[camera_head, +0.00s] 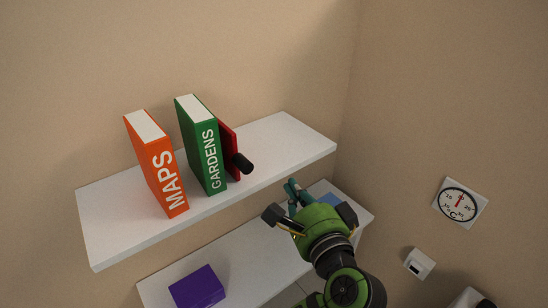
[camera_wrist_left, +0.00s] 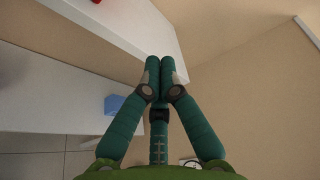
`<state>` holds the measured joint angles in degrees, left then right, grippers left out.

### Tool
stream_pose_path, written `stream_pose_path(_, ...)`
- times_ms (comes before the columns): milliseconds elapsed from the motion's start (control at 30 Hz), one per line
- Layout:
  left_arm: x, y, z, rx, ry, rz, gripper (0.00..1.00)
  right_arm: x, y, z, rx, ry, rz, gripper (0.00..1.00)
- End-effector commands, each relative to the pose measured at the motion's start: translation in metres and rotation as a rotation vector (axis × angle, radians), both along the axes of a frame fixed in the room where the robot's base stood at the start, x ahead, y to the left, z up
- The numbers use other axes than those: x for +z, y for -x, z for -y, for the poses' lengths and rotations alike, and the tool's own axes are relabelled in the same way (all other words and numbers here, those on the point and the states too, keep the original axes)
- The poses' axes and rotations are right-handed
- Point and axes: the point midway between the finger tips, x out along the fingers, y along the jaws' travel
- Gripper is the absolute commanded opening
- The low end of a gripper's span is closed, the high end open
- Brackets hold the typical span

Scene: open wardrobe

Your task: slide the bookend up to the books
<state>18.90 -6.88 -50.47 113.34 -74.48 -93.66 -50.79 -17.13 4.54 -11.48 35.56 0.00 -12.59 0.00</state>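The red bookend (camera_head: 229,144) with a black knob (camera_head: 243,163) stands on the upper white shelf, close against the right side of the green GARDENS book (camera_head: 209,155); I cannot tell whether they touch. The orange MAPS book (camera_head: 167,178) stands to the left, with a gap between the two books. My left gripper (camera_head: 291,188) is in front of the shelf's front edge, right of and lower in the picture than the knob, apart from it. In the left wrist view its fingers (camera_wrist_left: 160,62) are together with nothing between them. My right gripper is not in view.
The upper shelf (camera_head: 282,140) is bare right of the bookend. A lower shelf (camera_head: 236,262) holds a purple box (camera_head: 197,288) and a blue item (camera_head: 328,200), partly hidden by my gripper. A dial thermometer (camera_head: 460,202) and a small white box (camera_head: 419,263) are on the right wall.

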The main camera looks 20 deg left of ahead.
Motion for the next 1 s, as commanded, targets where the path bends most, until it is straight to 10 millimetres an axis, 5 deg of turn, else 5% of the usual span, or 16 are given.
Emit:
stream_pose_path(167, 0.002, -0.009, -0.009, 0.011, -0.001, 0.011, 0.0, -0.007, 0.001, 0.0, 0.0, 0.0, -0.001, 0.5)
stream_pose_path(600, -0.005, -0.084, -0.059, 0.01, 0.0, 0.01, 0.0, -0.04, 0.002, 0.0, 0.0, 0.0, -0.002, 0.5)
stream_pose_path(1000, 0.005, -0.05, -0.079, 0.006, 0.0, 0.006, 0.0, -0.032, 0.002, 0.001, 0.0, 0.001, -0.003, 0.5)
